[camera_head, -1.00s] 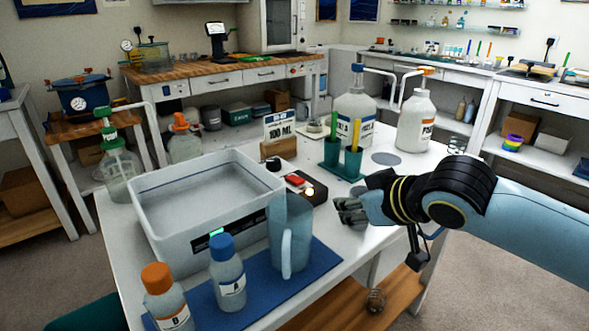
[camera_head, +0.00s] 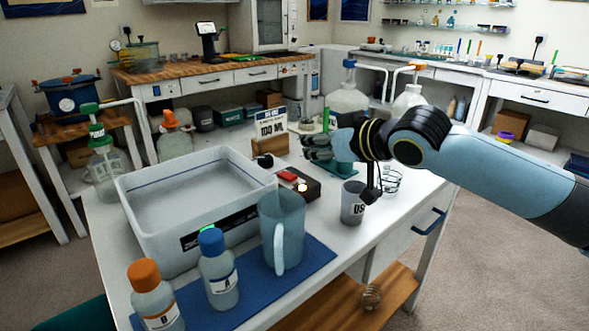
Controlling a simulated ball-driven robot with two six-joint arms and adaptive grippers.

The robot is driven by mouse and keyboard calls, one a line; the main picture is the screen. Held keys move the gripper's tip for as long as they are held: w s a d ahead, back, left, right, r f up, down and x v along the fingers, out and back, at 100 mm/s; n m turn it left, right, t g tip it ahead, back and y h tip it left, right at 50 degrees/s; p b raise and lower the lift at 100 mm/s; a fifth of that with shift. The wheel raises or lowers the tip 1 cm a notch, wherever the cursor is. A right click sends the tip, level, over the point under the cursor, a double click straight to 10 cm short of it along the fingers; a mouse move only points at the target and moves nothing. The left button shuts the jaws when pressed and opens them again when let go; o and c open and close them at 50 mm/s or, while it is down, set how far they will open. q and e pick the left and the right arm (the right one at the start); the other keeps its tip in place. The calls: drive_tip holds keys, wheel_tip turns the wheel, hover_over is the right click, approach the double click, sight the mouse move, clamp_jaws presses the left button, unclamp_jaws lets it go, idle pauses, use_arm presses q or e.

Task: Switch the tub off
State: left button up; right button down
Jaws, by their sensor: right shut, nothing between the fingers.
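The white tub (camera_head: 140,205) is a large open rectangular vessel at the left of the table, with a dark label on its front. A small green glow (camera_head: 207,228) shows at its front, just above the blue-capped bottle. Right of the tub is a dark box (camera_head: 312,190) with a red switch (camera_head: 288,176) and a lit pale lamp (camera_head: 302,187). My right gripper (camera_head: 310,147) is shut and empty, in the air behind and to the right of the box, apart from it in the picture. My left gripper is not in view.
A clear jug (camera_head: 283,235), a blue-capped bottle (camera_head: 218,275) and an orange-capped bottle (camera_head: 155,300) stand at the front on a blue mat (camera_head: 318,262). A grey cup (camera_head: 353,205) stands right of the box. A 100 ML sign (camera_head: 271,125) is behind it.

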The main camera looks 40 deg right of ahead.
drive_tip(key=b, duration=0.1)
hover_over(295, 180)
wheel_tip(295, 180, down, 2)
drive_tip(key=shift+a+f, duration=0.1)
drive_tip(key=shift+f, duration=0.1)
wheel_tip(295, 180, down, 3)
drive_tip(key=shift+f+b, duration=0.1)
drive_tip(key=shift+b, duration=0.35)
drive_tip(key=shift+f, duration=0.45)
